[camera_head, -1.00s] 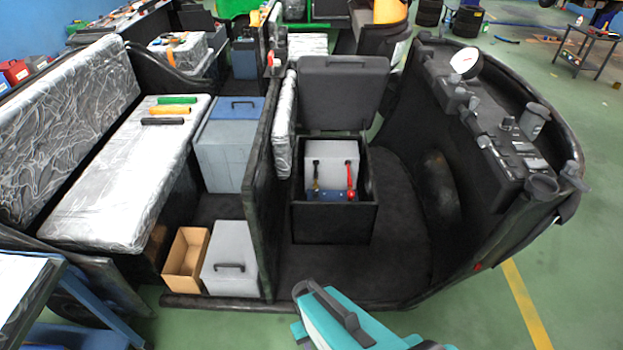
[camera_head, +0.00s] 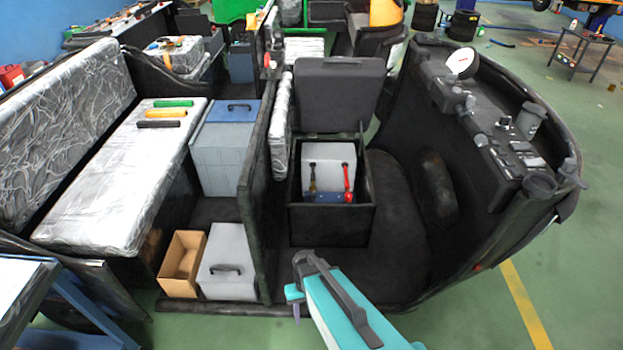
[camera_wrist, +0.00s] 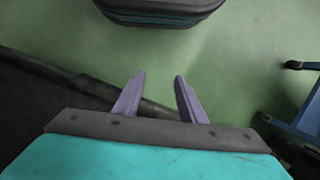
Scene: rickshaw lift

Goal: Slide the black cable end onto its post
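A grey battery (camera_head: 329,158) sits inside the open black box in the middle of the vehicle in the head view. A dark cable end (camera_head: 313,179) with a brownish part is at its left front. A red cable end (camera_head: 348,180) is at its right front. Both are small, and I cannot tell whether either sits on a post. My gripper (camera_wrist: 158,85) is open and empty in the wrist view, its two purple fingers apart above the floor. In the head view my arm is at the bottom middle, in front of the vehicle and well short of the box.
The box's lid (camera_head: 340,93) stands raised behind the battery. A dark partition (camera_head: 257,165) rises to the left of the box. An open cardboard box (camera_head: 182,263) and a grey case (camera_head: 227,262) stand at the lower left. The dark vehicle floor (camera_head: 340,270) before the box is clear.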

